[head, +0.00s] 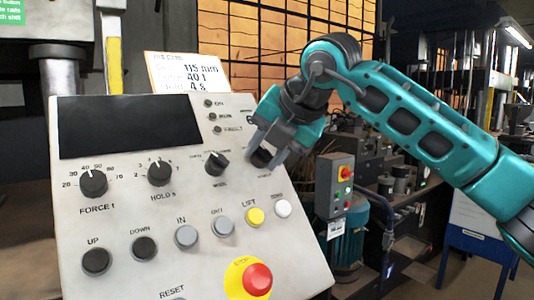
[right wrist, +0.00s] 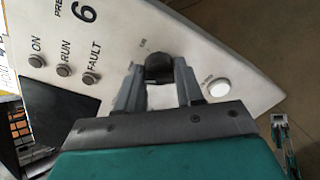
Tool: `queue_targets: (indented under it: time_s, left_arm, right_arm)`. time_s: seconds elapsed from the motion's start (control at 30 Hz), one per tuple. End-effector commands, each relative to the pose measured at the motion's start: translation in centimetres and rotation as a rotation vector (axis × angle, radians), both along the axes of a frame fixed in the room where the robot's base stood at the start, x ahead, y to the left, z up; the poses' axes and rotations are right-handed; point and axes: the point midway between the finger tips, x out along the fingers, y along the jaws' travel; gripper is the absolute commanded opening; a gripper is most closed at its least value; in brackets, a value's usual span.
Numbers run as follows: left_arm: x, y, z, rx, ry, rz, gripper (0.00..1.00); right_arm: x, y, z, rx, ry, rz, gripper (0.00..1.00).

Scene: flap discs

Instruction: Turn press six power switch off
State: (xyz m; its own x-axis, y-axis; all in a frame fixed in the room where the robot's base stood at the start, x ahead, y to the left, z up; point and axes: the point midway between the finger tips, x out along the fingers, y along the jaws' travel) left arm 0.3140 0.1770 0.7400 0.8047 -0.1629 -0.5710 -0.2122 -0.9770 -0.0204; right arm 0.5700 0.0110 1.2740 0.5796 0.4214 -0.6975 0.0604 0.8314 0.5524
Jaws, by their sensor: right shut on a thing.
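The press six control panel (head: 120,215) is a tilted light grey console. In the right wrist view its face (right wrist: 200,30) carries the print "PRE... 6". A black rotary knob (head: 262,158), at the panel's upper right, appears to be the power switch; its label is too small to read. My right gripper (head: 268,150) is shut on this knob, with one finger on each side. The knob (right wrist: 158,67) also shows between the fingertips in the right wrist view. The knob's pointer direction is not clear. My left gripper is not in view.
Beside the held knob is a mode knob (head: 216,163). Below are a white round lamp or button (head: 283,208), a yellow lift button (head: 255,216) and a red stop button (head: 257,279). A grey switch box (head: 334,185) stands right of the panel.

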Motion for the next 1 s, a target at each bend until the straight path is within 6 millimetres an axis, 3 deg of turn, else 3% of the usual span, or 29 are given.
queue_targets:
  time_s: [0.6,0.63,0.87,1.0]
  left_arm:
    - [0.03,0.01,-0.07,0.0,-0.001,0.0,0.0]
    - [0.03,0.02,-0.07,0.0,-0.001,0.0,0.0]
    - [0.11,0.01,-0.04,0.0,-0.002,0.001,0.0]
    - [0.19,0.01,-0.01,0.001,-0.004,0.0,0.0]
  right_arm:
    - [0.02,0.01,0.43,-0.021,-0.029,0.028,0.06]
    - [0.02,0.01,0.43,-0.021,-0.029,0.028,0.39]
    - [0.01,0.01,0.23,-0.024,-0.025,0.027,0.6]
    - [0.0,0.02,0.14,-0.024,-0.022,0.027,0.6]
